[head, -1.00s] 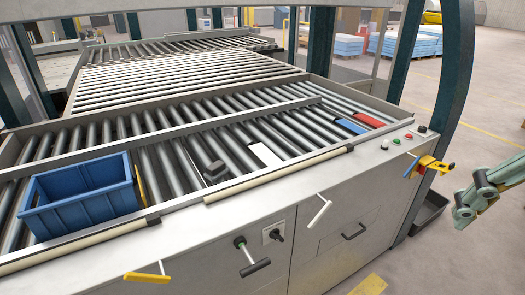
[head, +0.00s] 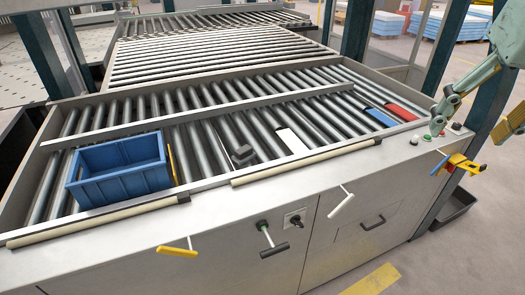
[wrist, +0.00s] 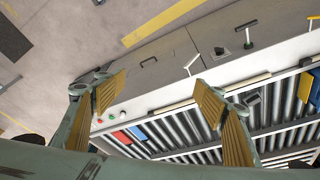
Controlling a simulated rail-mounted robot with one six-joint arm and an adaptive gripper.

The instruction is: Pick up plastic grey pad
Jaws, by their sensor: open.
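A small dark grey block (head: 243,155), which looks like the grey pad, lies on the front roller lane, right of the blue bin. In the wrist view it seems to be the dark shape (wrist: 252,98) right of my right finger. My gripper (wrist: 160,85) is open and empty, its gold fingers spread high above the machine's front edge. In the head view my arm is at the upper right, with one gold finger at the picture's edge, well to the right of the block and apart from it.
A blue bin (head: 118,170) stands on the rollers at left. A white pad (head: 291,141), a blue pad (head: 380,117) and a red pad (head: 401,112) lie to the right of the block. Beige front rails (head: 305,163) and a metal divider (head: 200,112) border the lane. Handles stick out in front.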

